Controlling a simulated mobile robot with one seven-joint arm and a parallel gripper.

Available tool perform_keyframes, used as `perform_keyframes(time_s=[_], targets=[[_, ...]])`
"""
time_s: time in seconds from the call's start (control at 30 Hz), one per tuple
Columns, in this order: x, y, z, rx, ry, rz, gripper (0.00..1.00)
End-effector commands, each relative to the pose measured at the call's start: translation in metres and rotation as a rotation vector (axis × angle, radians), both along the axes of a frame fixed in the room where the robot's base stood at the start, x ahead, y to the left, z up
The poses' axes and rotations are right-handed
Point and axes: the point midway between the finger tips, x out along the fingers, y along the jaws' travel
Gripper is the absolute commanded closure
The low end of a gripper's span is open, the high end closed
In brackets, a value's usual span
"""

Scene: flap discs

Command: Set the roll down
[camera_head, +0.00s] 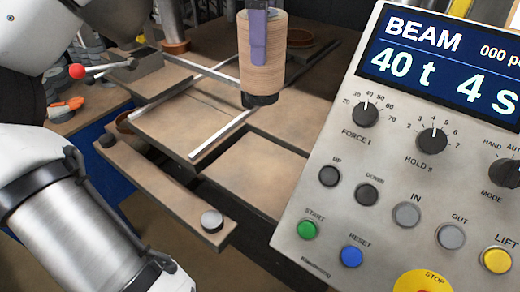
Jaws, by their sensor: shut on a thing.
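The roll (273,70) is a tan, finely ribbed upright cylinder with a dark lower end, at the top middle of the view. My gripper (258,40) shows as a purple finger lying flat against the near side of the roll; the other finger is hidden behind it. The gripper is shut on the roll. The roll stands in front of the brown worktop (250,167) and overlaps a pale metal rail. I cannot tell whether its lower end touches the worktop or hangs just above it.
A grey control panel (385,235) with knobs, buttons and a "BEAM 40 t 4 s" display fills the right. Pale metal rails (222,134) cross the worktop. A brown bar (165,187) with round dark and grey knobs runs along the front. A red-ball lever (77,72) stands at left.

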Motion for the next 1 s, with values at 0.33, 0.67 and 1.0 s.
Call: perform_keyframes(time_s=[0.33, 0.67, 1.0], targets=[[0.000, 0.000, -0.067, -0.001, -0.001, 0.001, 0.77], [0.000, 0.000, -0.128, -0.004, 0.002, -0.003, 0.77], [0.000, 0.000, -0.157, -0.001, 0.000, -0.001, 0.77]])
